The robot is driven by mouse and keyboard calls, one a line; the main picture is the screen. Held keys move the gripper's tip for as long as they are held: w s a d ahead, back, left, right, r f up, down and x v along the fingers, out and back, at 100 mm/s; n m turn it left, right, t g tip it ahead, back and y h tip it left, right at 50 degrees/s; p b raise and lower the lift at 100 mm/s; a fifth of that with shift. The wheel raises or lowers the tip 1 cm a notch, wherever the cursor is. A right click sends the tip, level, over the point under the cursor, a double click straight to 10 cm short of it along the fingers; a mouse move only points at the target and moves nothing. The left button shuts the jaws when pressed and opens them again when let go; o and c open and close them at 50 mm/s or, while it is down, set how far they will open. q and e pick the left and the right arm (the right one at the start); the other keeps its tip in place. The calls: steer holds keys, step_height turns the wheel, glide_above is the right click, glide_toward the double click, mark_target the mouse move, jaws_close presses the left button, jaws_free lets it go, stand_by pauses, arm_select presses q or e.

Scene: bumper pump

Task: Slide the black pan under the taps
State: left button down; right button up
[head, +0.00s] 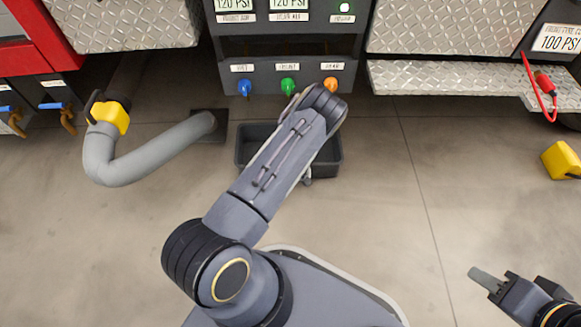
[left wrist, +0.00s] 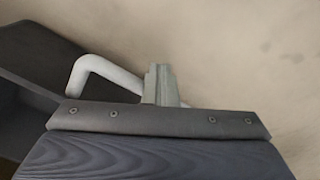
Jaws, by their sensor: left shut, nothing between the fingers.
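The black pan (head: 245,150) lies on the floor below the panel, with my left arm across it. Above it are a blue tap (head: 244,88), a green tap (head: 288,86) and an orange tap (head: 330,84). My left gripper (left wrist: 160,85) is shut and empty in the left wrist view; my arm hides it in the head view. Its fingers overlap a pale bar handle (left wrist: 105,70) beside the pan's dark wall (left wrist: 35,60); I cannot tell whether they touch. My right gripper (head: 487,279) is at the lower right, far from the pan, and looks shut and empty.
A grey hose (head: 150,150) with a yellow fitting (head: 111,117) stands left of the pan. A yellow object (head: 562,160) lies at the far right. A metal step (head: 440,80) borders the back right. The floor right of the pan is clear.

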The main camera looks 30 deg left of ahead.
arm_select(q)
steer(key=w+a, duration=0.5)
steer(key=w, duration=0.3)
stand_by(0.9)
steer(key=shift+s+d+p, duration=0.55)
steer(key=shift+s+d, duration=0.15)
steer(key=shift+s, duration=0.35)
steer(key=shift+s, duration=0.1)
steer(key=shift+r, duration=0.1)
step_height(320, 180, up, 10)
steer(key=p, duration=0.6)
stand_by(0.6)
